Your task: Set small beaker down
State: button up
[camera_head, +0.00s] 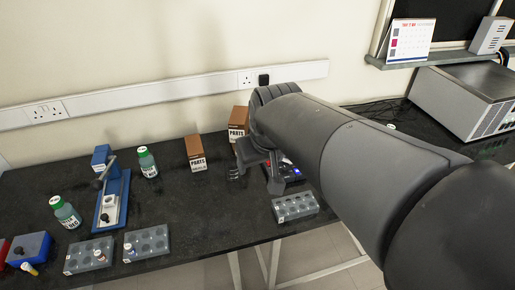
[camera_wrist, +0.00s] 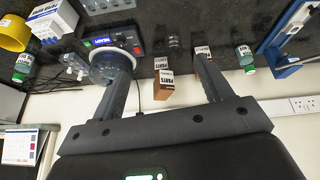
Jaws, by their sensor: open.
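The small beaker (camera_wrist: 174,42) looks like a small clear glass cylinder upright on the dark bench. In the head view the beaker (camera_head: 235,173) stands just left of my gripper (camera_head: 258,180). In the wrist view my gripper (camera_wrist: 163,60) is open, with its fingers spread wide and nothing between them. The beaker shows beyond the fingertips, apart from both. My arm hides part of the bench in the head view.
A dark device with a lit blue display (camera_wrist: 105,43) and round plate is beside the left finger. Brown parts boxes (camera_head: 195,152) stand near the wall. Grey racks (camera_head: 295,206) line the front edge. Green-capped bottles (camera_head: 147,162) and a blue stand (camera_head: 113,200) are left. Bare bench lies between.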

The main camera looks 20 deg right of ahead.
jog(key=s+m, duration=0.1)
jog(key=s, duration=0.8)
jog(key=shift+d+r+t, duration=0.25)
jog(key=shift+d+t, duration=0.05)
jog(key=shift+d, duration=0.05)
dwell(0.7)
